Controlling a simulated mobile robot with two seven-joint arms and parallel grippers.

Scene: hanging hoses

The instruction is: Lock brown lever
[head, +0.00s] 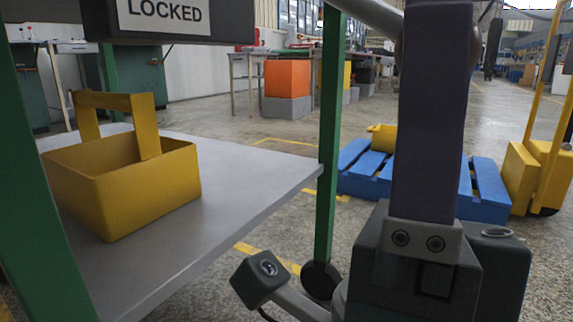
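I cannot make out a brown lever in the head view. A white sign (164,14) with the word LOCKED is on the face of a dark box (231,25) at the top left. The top of the box is cut off by the picture edge. I see neither my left gripper nor my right gripper here. Close dark and grey upright parts hide a large piece of the view right of the middle.
A yellow handled basket (130,190) stands on a grey shelf (235,180) between green posts (329,130). Behind lie a blue pallet (360,182) and an orange box (287,78). A yellow cart (528,180) stands at the right. Open floor lies behind the shelf.

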